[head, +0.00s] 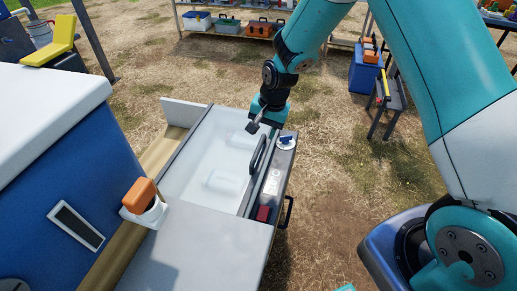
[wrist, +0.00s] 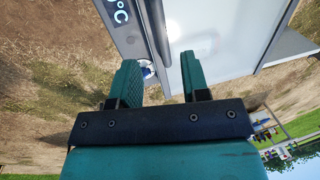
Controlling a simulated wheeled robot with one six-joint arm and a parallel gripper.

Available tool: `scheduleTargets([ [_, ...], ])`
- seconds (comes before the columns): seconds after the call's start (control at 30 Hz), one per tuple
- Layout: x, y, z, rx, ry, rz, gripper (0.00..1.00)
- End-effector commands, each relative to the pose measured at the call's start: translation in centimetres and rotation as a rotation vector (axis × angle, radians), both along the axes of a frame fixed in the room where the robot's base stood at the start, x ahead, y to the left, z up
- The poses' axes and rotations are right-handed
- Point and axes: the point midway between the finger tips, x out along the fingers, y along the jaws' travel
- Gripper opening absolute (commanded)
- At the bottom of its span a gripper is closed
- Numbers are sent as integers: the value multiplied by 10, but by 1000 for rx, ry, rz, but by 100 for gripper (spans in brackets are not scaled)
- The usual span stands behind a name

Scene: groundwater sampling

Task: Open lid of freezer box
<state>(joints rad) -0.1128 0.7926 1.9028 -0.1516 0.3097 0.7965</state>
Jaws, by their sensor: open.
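The freezer box (head: 285,180) stands in the middle of the head view. Its pale, see-through lid (head: 215,150) lies flat and looks closed, with a blurred shape visible under it. A black bar handle (head: 258,154) sits along the lid's right side. My gripper (head: 263,119) is near the lid's far right corner, beyond the handle, and appears empty. In the wrist view its two green fingers (wrist: 160,78) are spread apart. The pale lid (wrist: 215,30) and a panel with a "°C" marking (wrist: 121,14) show beyond them. I cannot tell whether the fingers touch anything.
A blue-and-white cooler (head: 95,170) stands close on the left, with an orange-topped white item (head: 143,200) beside it. A blue-and-white knob-like item (head: 286,141) and a dark red item (head: 263,213) sit on the freezer's right strip. Straw ground to the right is mostly open.

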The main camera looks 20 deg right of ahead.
Motion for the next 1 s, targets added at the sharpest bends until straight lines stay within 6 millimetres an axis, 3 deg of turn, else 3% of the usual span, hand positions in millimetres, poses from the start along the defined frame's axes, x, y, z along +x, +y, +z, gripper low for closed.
scheduleTargets([
  [0.2,5,8,-49,-1,2,1,42],
  [0.4,8,12,-76,0,1,2,42],
  [0.83,10,14,-84,0,0,1,42],
  [1.0,10,14,-84,0,0,1,3],
])
